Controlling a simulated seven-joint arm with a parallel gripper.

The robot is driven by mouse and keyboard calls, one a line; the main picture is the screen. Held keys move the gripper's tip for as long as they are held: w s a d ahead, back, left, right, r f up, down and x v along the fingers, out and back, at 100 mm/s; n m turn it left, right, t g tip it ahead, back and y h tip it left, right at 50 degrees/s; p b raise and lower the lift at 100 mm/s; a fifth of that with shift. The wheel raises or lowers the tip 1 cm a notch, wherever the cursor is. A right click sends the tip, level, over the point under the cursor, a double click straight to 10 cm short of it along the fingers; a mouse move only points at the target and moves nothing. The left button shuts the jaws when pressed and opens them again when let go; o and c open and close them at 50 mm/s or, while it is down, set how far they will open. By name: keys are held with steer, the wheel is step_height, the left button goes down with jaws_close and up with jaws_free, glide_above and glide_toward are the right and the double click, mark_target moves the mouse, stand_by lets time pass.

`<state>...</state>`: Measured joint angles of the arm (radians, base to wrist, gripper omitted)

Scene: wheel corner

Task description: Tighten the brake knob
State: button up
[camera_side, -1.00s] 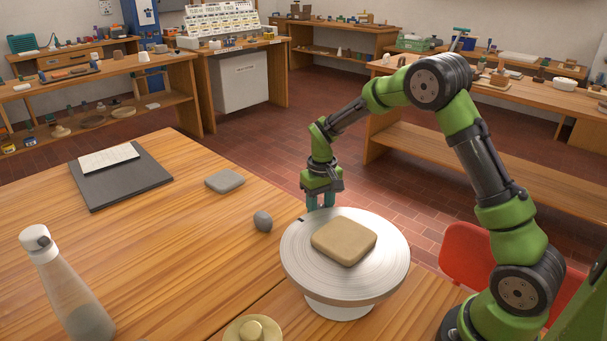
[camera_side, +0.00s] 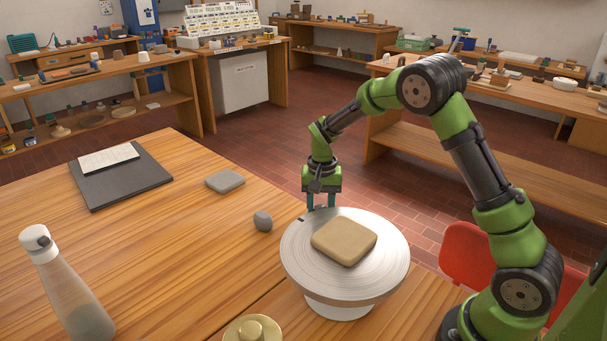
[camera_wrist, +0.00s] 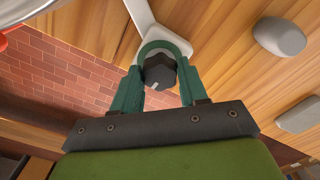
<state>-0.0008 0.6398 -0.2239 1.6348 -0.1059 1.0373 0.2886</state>
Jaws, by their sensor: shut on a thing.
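The brake knob (camera_wrist: 159,74) is a dark, ridged knob with a pale mark line, seen in the wrist view at the end of the wheel's pale base. My gripper (camera_wrist: 159,80) is shut on it, with a green finger on each side. In the side view my gripper (camera_side: 321,203) points down behind the banding wheel (camera_side: 298,259), and the wheel's disc hides the knob and the fingertips. A tan clay slab (camera_side: 344,240) lies on the disc.
A grey lump (camera_side: 262,221) and a grey slab (camera_side: 225,181) lie on the table left of the wheel. A bottle (camera_side: 66,285) stands at the lower left, and a round brass-coloured object (camera_side: 252,330) sits at the front. A dark board (camera_side: 120,178) with paper lies further back.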

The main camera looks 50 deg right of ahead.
mark_target(320, 207)
steer(key=shift+r, duration=0.15)
steer(key=o, duration=1.1)
step_height(320, 207, up, 17)
steer(key=shift+f, duration=0.15)
steer(key=s+a+r+n+t, duration=0.1)
steer(key=s+a+n+t, duration=0.1)
steer(key=s, duration=0.5)
steer(key=s+a+r+n+t+y, duration=0.1)
steer(key=s+a+n+t, duration=0.1)
steer(key=s+a, duration=0.3)
steer(key=s+a+r+n+t+y, duration=0.1)
steer(key=s+a+t, duration=0.2)
steer(key=s, duration=0.7)
steer(key=shift+a+n, duration=0.4)
